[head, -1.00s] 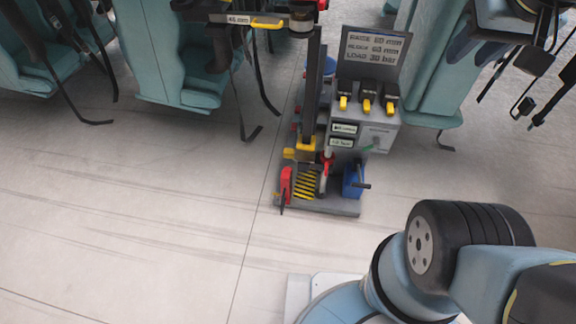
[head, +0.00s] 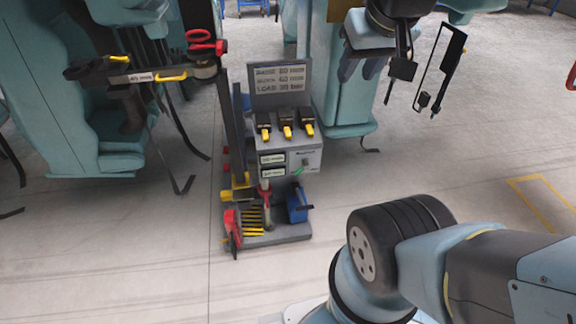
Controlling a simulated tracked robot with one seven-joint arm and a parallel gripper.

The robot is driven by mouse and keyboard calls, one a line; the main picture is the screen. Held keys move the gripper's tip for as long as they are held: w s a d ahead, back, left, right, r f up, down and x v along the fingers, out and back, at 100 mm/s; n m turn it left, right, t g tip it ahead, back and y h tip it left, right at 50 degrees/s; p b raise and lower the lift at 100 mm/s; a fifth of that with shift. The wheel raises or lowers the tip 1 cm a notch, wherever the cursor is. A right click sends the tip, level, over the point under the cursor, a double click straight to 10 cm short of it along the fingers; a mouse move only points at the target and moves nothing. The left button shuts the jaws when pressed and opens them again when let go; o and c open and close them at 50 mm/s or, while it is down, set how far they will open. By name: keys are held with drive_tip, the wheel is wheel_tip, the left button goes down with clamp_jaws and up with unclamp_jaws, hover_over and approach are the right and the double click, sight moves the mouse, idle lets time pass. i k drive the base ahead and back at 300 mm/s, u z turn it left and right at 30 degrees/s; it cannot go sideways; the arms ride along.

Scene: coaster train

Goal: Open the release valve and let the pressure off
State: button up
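A grey stand (head: 285,237) is on the floor left of the middle in the head view. Its box (head: 305,158) carries three black and yellow switches or levers (head: 286,128), two small labels and a small green lever (head: 298,172). Behind them is a grey board (head: 280,80) whose last line seems to read "LOAD 30 bar". A blue block with a dark handle (head: 297,205), a red piece (head: 232,228) and a red-topped upright part (head: 265,205) are low on the stand. I cannot tell which part is the release valve.
A dark post (head: 233,130) with an arm and red handle (head: 205,45) rises at the stand's left. Blue-green seats (head: 345,90) with hanging straps are behind and left. Dark hardware (head: 440,70) hangs at upper right. The floor (head: 130,260) in front is clear.

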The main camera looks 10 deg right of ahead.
sight(306, 164)
drive_tip(key=z, duration=1.3)
drive_tip(key=k, duration=0.4)
drive_tip(key=u, duration=0.1)
